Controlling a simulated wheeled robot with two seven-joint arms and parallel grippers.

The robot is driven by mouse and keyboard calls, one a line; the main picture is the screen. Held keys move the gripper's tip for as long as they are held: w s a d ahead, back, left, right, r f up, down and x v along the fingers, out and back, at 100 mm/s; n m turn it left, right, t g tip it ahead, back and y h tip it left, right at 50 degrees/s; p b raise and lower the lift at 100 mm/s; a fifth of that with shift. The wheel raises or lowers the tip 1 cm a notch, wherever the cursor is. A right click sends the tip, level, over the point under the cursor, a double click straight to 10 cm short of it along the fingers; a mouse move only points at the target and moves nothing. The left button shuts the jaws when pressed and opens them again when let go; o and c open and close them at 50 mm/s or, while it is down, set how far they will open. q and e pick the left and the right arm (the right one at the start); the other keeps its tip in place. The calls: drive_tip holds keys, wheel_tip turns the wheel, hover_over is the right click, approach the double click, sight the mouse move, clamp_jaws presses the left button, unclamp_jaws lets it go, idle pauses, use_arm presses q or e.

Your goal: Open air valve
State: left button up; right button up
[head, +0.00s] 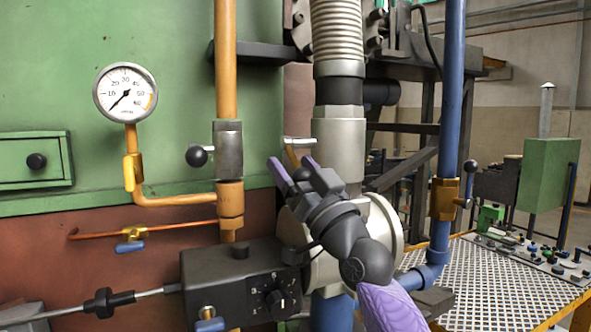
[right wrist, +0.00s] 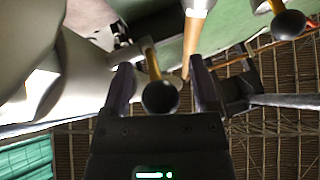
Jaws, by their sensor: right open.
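My right gripper (head: 293,166) is open, its fingers pointing up beside the thick silver pipe fitting (head: 338,140). In the right wrist view, a black ball knob (right wrist: 160,97) on a yellow lever (right wrist: 151,62) sits between the open fingers (right wrist: 163,82), with gaps showing on both sides. In the head view, a bit of a lever with a pale metal end (head: 298,141) shows just behind the fingertips; its knob is hidden there. No label shows which valve is the air valve. My left gripper is not in view.
Left of the gripper, an orange pipe (head: 226,60) carries a valve with a black ball knob (head: 197,156). A pressure gauge (head: 125,92) is further left. A blue pipe (head: 452,80) with a brass valve (head: 444,198) stands right. A black box (head: 235,275) lies below left of the gripper.

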drive_tip(key=shift+f, duration=0.1)
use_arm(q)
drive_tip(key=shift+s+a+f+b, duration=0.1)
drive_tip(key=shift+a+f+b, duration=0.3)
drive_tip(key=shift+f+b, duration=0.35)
use_arm(e)
drive_tip(key=v, duration=1)
